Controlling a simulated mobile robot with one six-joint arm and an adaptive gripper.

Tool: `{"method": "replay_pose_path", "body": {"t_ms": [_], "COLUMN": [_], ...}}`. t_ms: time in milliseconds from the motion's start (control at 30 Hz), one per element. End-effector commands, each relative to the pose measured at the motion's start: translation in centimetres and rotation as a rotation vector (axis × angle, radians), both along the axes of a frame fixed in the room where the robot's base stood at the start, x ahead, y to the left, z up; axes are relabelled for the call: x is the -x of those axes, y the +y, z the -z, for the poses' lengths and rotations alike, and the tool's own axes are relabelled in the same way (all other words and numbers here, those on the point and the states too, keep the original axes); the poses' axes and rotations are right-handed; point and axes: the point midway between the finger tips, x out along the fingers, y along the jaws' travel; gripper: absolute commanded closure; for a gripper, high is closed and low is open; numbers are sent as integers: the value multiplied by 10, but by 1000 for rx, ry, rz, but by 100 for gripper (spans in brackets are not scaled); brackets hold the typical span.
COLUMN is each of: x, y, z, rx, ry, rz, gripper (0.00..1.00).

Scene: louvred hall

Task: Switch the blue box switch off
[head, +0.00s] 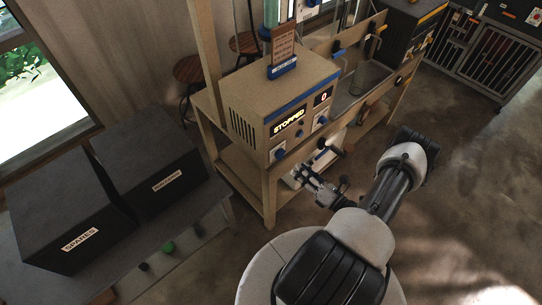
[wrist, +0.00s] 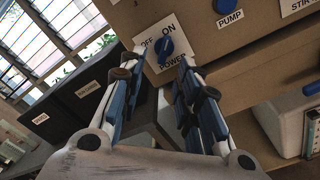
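The blue box switch is a blue knob (wrist: 166,47) on a white plate marked OFF, ON and POWER in the wrist view. I cannot tell for sure which mark it points at. In the head view a blue knob (head: 280,154) sits low at the left of the tan box's front (head: 262,128), below a lit display (head: 288,122) reading STOPPED. My gripper (wrist: 154,70) is open and empty, its two fingers on either side of the knob in the wrist view, seemingly short of touching it. In the head view my gripper (head: 304,171) is just below and right of that knob.
A PUMP knob (wrist: 228,5) is to the right of the switch. Another blue knob (head: 322,119) is under a small display (head: 323,96) showing 0. Two dark boxes (head: 70,210) (head: 150,170) stand at left. The floor at right is clear.

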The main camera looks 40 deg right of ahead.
Motion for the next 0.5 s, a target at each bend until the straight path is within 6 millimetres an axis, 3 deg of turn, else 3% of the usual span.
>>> {"method": "replay_pose_path", "body": {"t_ms": [167,500], "x": [-1,-43], "y": [-2,3], "z": [7,6], "rx": [-19,-17], "ry": [1,1], "rz": [29,21], "gripper": [69,69]}}
